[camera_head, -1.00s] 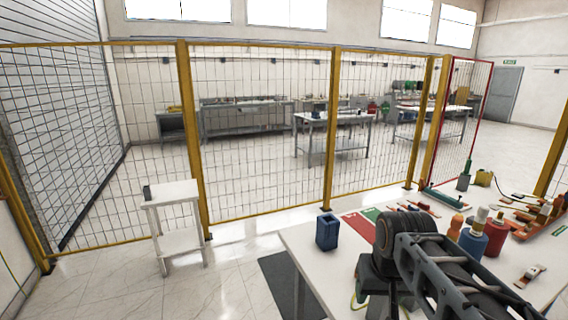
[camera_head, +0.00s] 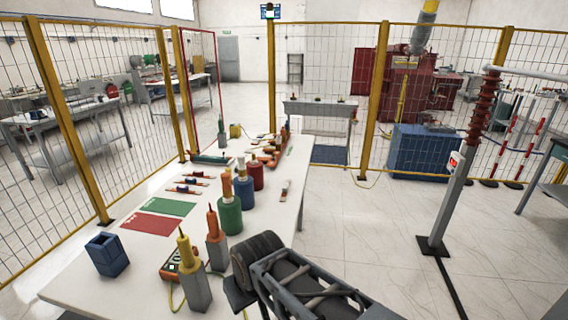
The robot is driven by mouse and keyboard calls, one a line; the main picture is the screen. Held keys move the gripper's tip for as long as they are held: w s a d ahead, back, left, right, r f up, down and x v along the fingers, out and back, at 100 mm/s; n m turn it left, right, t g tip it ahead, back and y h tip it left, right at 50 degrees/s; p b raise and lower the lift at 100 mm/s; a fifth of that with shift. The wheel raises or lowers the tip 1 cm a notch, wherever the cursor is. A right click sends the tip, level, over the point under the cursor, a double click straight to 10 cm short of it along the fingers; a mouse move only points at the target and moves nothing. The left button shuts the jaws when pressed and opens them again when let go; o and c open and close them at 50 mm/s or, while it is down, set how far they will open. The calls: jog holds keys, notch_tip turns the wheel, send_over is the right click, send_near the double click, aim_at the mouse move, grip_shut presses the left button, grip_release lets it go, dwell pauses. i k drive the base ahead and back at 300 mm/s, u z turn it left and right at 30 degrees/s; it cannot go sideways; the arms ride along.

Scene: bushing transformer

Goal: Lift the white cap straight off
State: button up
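I cannot make out a clearly white cap. The nearest match is a pale tan top (camera_head: 241,168) on a blue cylinder (camera_head: 243,192) on the white table. In front of it stands a green cylinder (camera_head: 229,215) with an orange-tan top, and behind it a dark red cylinder (camera_head: 256,176). My dark arm links reach up from the bottom edge, right of the table's near end.
The white table (camera_head: 80,285) also holds a blue open box (camera_head: 106,254), grey blocks with orange (camera_head: 212,222) and yellow (camera_head: 185,250) tops, an orange meter (camera_head: 172,264), and red and green mats (camera_head: 170,207). Yellow-post fencing surrounds it.

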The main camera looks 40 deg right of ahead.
aim_at(243, 172)
jog(key=z, duration=0.45)
jog(key=k, duration=0.5)
jog(key=z, duration=1.4)
jog(key=i, duration=2.5)
jog(key=u, duration=3.3)
jog(key=i, duration=0.5)
